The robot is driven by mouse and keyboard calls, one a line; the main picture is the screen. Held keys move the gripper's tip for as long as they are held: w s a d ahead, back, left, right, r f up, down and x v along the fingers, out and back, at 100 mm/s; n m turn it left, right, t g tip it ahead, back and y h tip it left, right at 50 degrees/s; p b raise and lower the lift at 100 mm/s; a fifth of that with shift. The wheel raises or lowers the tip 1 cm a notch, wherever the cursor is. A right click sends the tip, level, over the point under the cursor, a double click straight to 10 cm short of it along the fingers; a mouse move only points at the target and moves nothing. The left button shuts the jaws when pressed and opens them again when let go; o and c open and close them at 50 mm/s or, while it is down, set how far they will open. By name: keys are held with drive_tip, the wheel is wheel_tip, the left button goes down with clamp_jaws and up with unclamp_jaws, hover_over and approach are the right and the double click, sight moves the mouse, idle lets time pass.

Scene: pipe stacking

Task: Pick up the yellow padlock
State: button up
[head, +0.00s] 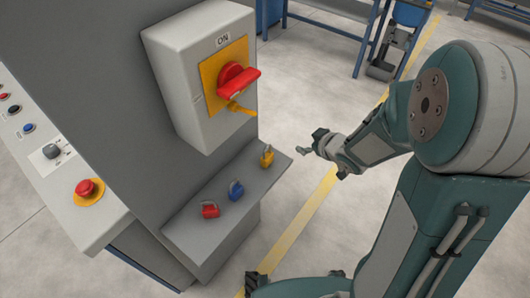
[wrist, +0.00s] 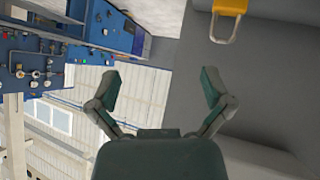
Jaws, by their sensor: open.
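The yellow padlock (head: 267,156) stands at the right end of a grey shelf (head: 217,222). In the wrist view the yellow padlock (wrist: 229,14) shows at the top right, cut by the frame edge, with its shackle pointing down in the picture. My gripper (head: 303,151) is to the right of the padlock, past the shelf end and apart from it. In the wrist view my gripper (wrist: 160,82) is open, with nothing between its fingers.
A blue padlock (head: 236,190) and a red padlock (head: 210,210) sit further left on the shelf. Above is a grey switch box (head: 190,80) with a red rotary handle (head: 236,77). A control panel with a red button (head: 87,188) is at left. Open floor lies right of the shelf.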

sight(270, 157)
drive_tip(key=a+f+y, duration=0.1)
drive_tip(key=a+f, duration=0.1)
drive_tip(key=f, duration=0.1)
drive_tip(key=a+f+n+g+y, duration=0.1)
drive_tip(key=a+f+y, duration=0.1)
drive_tip(key=a, duration=0.1)
drive_tip(key=a+f+y, duration=0.2)
drive_tip(key=a+f, duration=0.1)
drive_tip(key=shift+s+a+f+n+g, duration=0.2)
drive_tip(key=shift+a+f+n+g, duration=0.1)
drive_tip(key=shift+n+g, duration=0.1)
drive_tip(key=x, duration=0.4)
drive_tip(key=shift+w+d+f, duration=0.1)
drive_tip(key=shift+w+f, duration=0.2)
drive_tip(key=shift+w, duration=0.1)
drive_tip(key=shift+w+a+f, duration=0.2)
drive_tip(key=shift+a, duration=0.15)
drive_tip(key=c, duration=1.2)
